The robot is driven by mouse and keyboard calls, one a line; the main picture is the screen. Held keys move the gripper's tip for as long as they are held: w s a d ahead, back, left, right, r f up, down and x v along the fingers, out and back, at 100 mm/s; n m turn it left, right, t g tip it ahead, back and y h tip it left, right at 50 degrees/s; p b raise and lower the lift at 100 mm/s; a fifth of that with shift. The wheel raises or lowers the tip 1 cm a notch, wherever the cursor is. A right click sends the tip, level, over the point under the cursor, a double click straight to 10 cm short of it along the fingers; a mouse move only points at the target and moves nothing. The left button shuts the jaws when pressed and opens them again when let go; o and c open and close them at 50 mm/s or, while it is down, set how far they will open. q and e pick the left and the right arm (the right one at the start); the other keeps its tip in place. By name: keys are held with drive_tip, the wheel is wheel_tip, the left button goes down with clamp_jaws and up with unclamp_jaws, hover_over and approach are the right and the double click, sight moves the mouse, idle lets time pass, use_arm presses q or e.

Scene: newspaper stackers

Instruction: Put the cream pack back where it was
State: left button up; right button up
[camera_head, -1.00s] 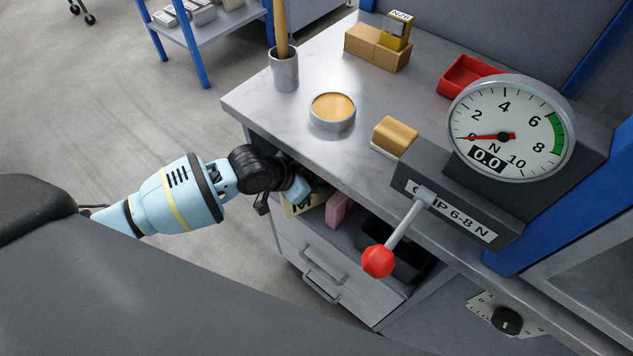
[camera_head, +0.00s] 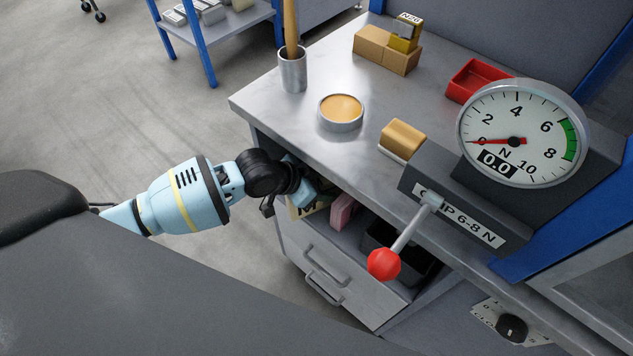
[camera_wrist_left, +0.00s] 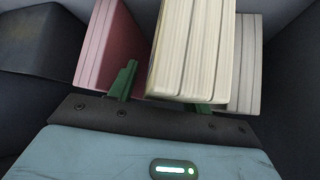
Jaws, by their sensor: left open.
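The cream pack (camera_wrist_left: 190,50) stands in the middle of the left wrist view, its ribbed edge towards me, between a pink pack (camera_wrist_left: 108,45) and a grey-white pack (camera_wrist_left: 245,60). In the head view the cream pack (camera_head: 297,210) shows only partly, on the open shelf under the bench top. My left gripper (camera_head: 306,192) reaches in there and is open. In the wrist view one green finger stands between the pink and cream packs; the other is mostly hidden behind the cream pack. I cannot tell whether the fingers touch it. My right gripper is not in view.
The bench top edge (camera_head: 322,180) overhangs the shelf closely. A black bin (camera_head: 380,240) stands to the right of the pink pack. A lever with a red knob (camera_head: 384,264) juts out below the dial gauge (camera_head: 520,135). Drawers lie below; the floor at left is clear.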

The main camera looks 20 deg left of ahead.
sight(287, 196)
use_arm(q)
drive_tip(key=p+v, duration=0.1)
drive_tip(key=v, duration=1)
drive_tip(key=shift+s+a+r+p, duration=0.15)
drive_tip(key=shift+r+p, duration=0.1)
drive_tip(key=shift+p, duration=0.1)
drive_tip(key=shift+s+a+r, duration=0.15)
drive_tip(key=shift+r, duration=0.05)
